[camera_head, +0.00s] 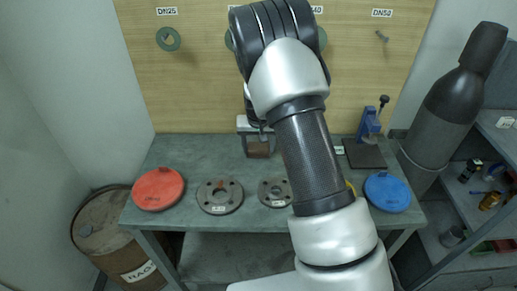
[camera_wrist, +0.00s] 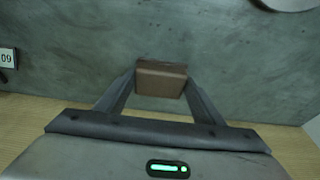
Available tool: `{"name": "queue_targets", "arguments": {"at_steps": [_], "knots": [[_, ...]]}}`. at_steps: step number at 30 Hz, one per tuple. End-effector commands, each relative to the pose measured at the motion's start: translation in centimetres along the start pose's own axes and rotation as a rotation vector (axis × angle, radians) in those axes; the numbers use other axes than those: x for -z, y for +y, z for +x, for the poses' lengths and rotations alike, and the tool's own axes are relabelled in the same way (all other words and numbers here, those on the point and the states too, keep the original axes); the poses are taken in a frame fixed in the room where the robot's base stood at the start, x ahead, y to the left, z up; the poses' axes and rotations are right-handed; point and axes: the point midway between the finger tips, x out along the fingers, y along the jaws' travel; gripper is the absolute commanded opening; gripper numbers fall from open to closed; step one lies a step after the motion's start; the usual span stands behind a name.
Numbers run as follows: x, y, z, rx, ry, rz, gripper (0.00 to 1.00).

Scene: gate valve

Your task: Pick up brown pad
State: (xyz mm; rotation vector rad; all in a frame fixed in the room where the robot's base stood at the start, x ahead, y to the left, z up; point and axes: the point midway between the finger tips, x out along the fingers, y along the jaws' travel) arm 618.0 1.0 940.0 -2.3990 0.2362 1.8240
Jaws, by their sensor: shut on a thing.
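The brown pad (camera_wrist: 161,79) is a small brown block between my two fingers in the wrist view. My gripper (camera_wrist: 160,85) is shut on it, one finger against each side. In the head view the brown pad (camera_head: 258,148) shows below my gripper (camera_head: 257,133), over the back part of the grey-green table. Whether it touches the table is hard to tell. My arm hides part of the table's middle.
On the table (camera_head: 180,150) are a red disc (camera_head: 158,188), two grey flanges (camera_head: 220,195) (camera_head: 275,191), a blue disc (camera_head: 387,191) and a blue press (camera_head: 368,130). A barrel (camera_head: 108,235) is at left, a gas cylinder (camera_head: 440,115) and shelf at right.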

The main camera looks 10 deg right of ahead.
Motion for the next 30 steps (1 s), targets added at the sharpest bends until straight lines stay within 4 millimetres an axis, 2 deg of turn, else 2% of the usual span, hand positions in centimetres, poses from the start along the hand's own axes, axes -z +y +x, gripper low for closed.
{"name": "queue_targets", "arguments": {"at_steps": [5, 18, 23, 30], "knots": [[0.4, 0.0, -0.9, 0.001, 0.004, 0.0, 0.39], [2.5, 0.0, -8.5, 0.001, 0.004, 0.001, 0.39], [2.7, 0.0, -9.6, 0.0, 0.002, 0.0, 0.39], [2.7, 0.0, -9.7, 0.0, 0.0, 0.0, 0.39]]}}
